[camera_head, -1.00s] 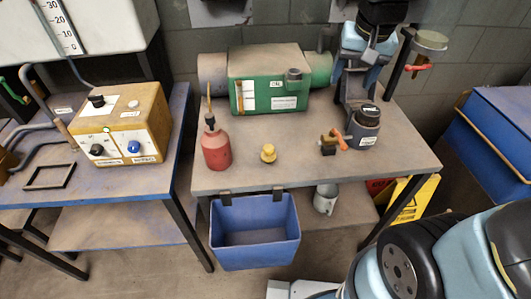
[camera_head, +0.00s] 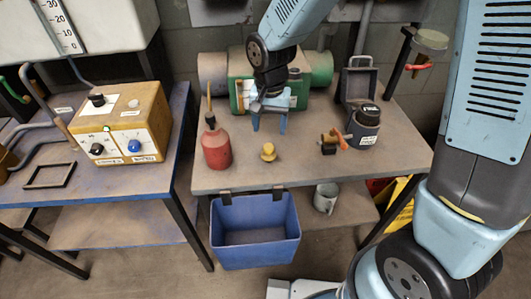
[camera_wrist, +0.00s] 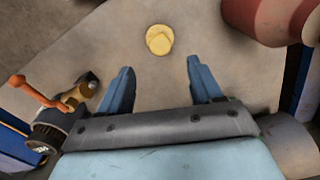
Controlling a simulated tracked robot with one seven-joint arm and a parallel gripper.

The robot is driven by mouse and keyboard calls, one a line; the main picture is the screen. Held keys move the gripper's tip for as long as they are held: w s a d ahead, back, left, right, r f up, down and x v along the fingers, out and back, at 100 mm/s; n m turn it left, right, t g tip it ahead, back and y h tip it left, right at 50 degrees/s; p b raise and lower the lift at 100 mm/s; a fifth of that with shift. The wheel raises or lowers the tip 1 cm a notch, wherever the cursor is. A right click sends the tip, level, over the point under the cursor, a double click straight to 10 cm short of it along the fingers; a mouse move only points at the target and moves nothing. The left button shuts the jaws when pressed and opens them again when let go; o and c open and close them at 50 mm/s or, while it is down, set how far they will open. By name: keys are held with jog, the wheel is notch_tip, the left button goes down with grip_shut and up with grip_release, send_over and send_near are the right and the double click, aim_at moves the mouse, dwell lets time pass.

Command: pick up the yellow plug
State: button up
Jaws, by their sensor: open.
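The yellow plug (camera_head: 268,152) stands on the brown workbench (camera_head: 310,171), near its front edge. In the wrist view the plug (camera_wrist: 159,40) shows from above as a round yellow piece, beyond the fingertips and roughly midway between them. My gripper (camera_head: 269,124) is above the bench, behind the plug in the head view. Its two blue fingers are apart, with nothing between them. It also shows in the wrist view (camera_wrist: 163,75). The plug is apart from the fingers.
A red bottle (camera_head: 216,148) stands left of the plug. A valve with an orange handle (camera_head: 340,139) and a dark cylinder (camera_head: 366,128) are to its right. A green machine (camera_head: 320,68) is at the back. A blue bin (camera_head: 254,232) hangs at the front edge.

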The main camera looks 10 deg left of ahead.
aim_at(269, 146)
notch_tip(269, 146, down, 6)
jog(key=shift+r, duration=0.2)
jog(key=shift+s+f, duration=0.15)
jog(key=shift+f, duration=2.5)
jog(key=c, duration=0.9)
jog(key=shift+o, duration=0.2)
